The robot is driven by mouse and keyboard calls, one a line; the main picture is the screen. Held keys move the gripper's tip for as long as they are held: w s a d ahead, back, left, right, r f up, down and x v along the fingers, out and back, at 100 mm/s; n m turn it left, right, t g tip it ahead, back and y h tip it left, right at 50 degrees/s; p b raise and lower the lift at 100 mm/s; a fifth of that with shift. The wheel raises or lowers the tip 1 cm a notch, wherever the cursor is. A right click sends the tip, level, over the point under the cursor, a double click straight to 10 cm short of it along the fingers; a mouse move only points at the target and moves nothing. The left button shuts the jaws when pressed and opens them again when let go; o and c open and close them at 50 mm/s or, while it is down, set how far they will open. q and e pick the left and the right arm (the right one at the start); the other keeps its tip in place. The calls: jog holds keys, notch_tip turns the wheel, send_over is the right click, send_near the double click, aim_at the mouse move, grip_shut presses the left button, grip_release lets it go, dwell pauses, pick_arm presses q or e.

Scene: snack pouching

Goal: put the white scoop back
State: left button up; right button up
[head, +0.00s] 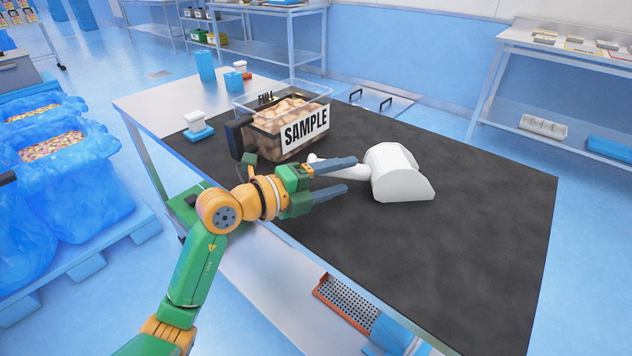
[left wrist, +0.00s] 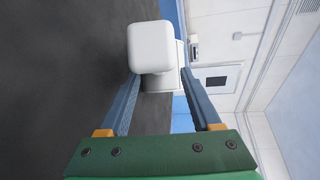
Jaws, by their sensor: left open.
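The white scoop (head: 400,174) lies on the dark mat of the table, its handle pointing left toward the clear bin. My left gripper (head: 352,175) is open, its two blue-grey fingers pointing right at the scoop, one above and one below the handle side in the head view. In the left wrist view, the scoop (left wrist: 150,47) is just beyond the fingertips of the left gripper (left wrist: 158,82). I cannot tell whether the fingers touch it. The right gripper is not in view.
A clear bin (head: 318,96) labelled SAMPLE, filled with brown snacks, stands behind the scoop. A small white and blue item (head: 197,127) and blue boxes (head: 205,66) stand at the table's back left. The dark mat (head: 455,255) is bare at right and front.

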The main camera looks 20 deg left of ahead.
pick_arm(q)
jog(key=b+v, duration=0.1)
jog(key=v, duration=0.9)
